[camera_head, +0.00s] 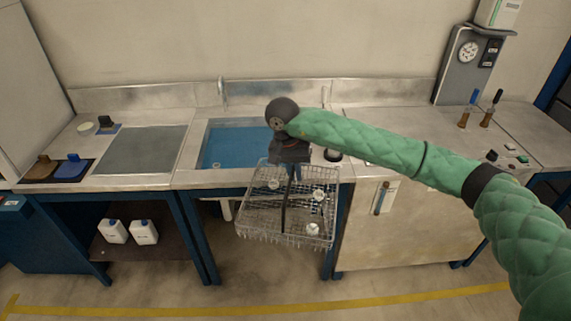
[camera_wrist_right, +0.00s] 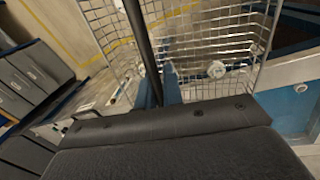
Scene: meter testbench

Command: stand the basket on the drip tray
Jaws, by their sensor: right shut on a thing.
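The basket (camera_head: 262,222) is a wire basket with a dark bar across it and several small pale round pieces inside. It hangs in the air in front of the sink in the head view, and its wires fill the top of the right wrist view (camera_wrist_right: 212,44). My right gripper (camera_head: 292,172) is shut on the basket's dark bar; its blue fingers also show beside the bar in the right wrist view (camera_wrist_right: 160,92). The drip tray looks to be the grey flat panel (camera_head: 143,150) on the counter left of the sink, bare on top. My left gripper is not in view.
The sink (camera_head: 232,147) holds blue liquid, with a tap (camera_head: 222,91) behind it. Dark and blue pads (camera_head: 72,169) lie left of the panel. White jugs (camera_head: 144,232) stand on a shelf below. A gauge post (camera_head: 467,60) and blue-handled tools (camera_head: 472,100) stand at the right.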

